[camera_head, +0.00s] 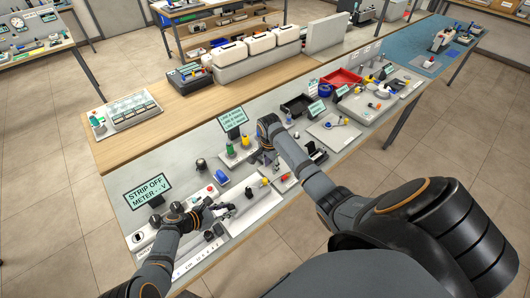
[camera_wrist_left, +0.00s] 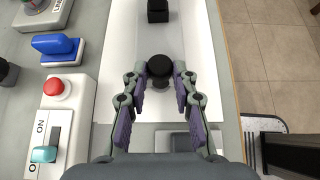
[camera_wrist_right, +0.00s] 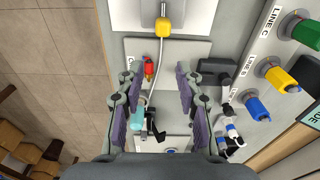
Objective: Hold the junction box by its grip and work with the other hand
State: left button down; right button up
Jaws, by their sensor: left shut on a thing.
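My left gripper (camera_head: 207,207) reaches down to the near left part of the bench. In the left wrist view its fingers (camera_wrist_left: 159,82) are shut on a black round knob (camera_wrist_left: 159,66) that stands over a white panel (camera_wrist_left: 205,70). I cannot tell whether this knob is the junction box's grip. My right gripper (camera_wrist_right: 160,82) is open and empty. A teal-handled tool (camera_wrist_right: 138,115) lies beside the left finger.
A sign reading STRIP OFF METER (camera_head: 148,190) stands left of my left gripper. Yellow, blue and green line connectors (camera_wrist_right: 281,78) stand right of my right gripper. A red tray (camera_head: 341,78) is farther back.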

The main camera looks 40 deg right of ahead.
aim_at(265, 180)
jog(key=a, duration=0.3)
jog(key=shift+s+r+y, duration=0.2)
jog(key=shift+y, duration=0.2)
jog(key=shift+d+f, duration=0.1)
jog(key=shift+f, duration=3.45)
grip_shut()
